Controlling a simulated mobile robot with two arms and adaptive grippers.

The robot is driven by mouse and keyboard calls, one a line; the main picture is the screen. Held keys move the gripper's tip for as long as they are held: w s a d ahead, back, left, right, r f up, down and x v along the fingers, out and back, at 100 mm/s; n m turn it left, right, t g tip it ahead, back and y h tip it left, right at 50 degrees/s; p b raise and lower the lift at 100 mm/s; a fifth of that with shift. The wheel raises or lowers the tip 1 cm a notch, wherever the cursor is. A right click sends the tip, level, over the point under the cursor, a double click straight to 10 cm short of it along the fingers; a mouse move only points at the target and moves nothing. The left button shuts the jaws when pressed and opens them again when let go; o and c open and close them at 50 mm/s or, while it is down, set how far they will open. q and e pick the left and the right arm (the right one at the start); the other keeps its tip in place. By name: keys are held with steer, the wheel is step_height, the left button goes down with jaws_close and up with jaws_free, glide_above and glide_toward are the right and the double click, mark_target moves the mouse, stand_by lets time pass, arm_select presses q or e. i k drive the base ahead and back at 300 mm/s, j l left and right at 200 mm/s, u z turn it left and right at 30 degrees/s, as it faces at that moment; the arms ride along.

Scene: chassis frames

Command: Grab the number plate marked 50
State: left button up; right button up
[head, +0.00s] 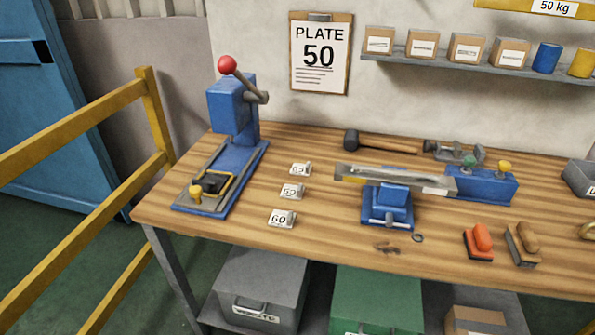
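Three small white number plates with grey tabs stand in a column on the wooden workbench (340,225). The nearest plate (279,220) seems to read 60. The middle plate (289,192) starts with what looks like a 5, but its second digit is unclear. The farthest plate (298,170) is too small to read surely. I cannot tell for certain which one is marked 50. A clipboard (320,80) on the wall reads PLATE 50. Neither of my grippers is in view.
A blue lever press (233,110) with a red knob stands left of the plates. A blue vice (388,205) holding a long metal bar stands to their right. A mallet (380,143) lies behind. A yellow railing (155,120) runs at the left. The bench in front of the plates is clear.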

mark_target(289, 191)
steer(key=i+l+u, duration=0.1)
steer(key=l, duration=0.2)
steer(key=i+l+u, duration=0.1)
steer(key=l, duration=0.25)
steer(key=i+l+u, duration=0.15)
steer(key=l, duration=0.2)
steer(key=i+l+u, duration=0.1)
steer(key=l, duration=0.25)
